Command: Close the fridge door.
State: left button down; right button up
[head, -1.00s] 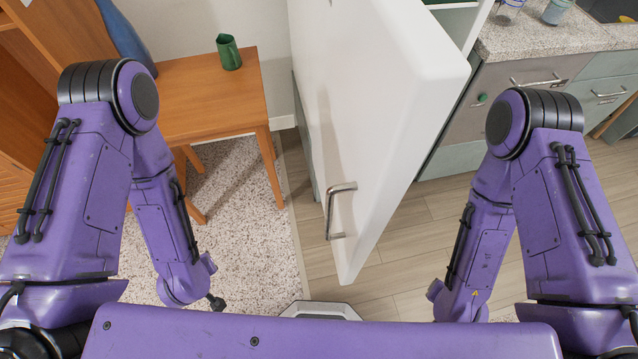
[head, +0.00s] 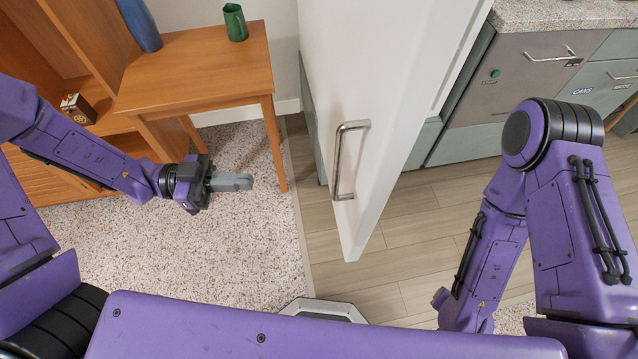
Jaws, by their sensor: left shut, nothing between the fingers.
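The white fridge door (head: 366,100) stands open, its free edge pointing towards me in the middle of the head view. Its metal handle (head: 341,160) is on the left face, low near the free edge. My left gripper (head: 243,182) is shut and empty, to the left of the handle and apart from the door, over the carpet. My right arm is folded at the right; its gripper is out of sight. The fridge's inside is hidden behind the door.
A wooden desk (head: 190,75) with a green pitcher (head: 235,22) and a blue vase (head: 138,25) stands left of the door. Grey cabinets (head: 520,75) with a speckled counter (head: 560,14) are at the right. Wood floor (head: 390,275) is clear below the door.

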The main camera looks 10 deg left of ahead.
pick_arm(q)
jog(key=w+d+p, duration=0.1)
jog(key=d+p, duration=0.1)
jog(key=d, duration=1.2)
jog(key=shift+w+d, duration=0.25)
jog(key=shift+w, duration=0.05)
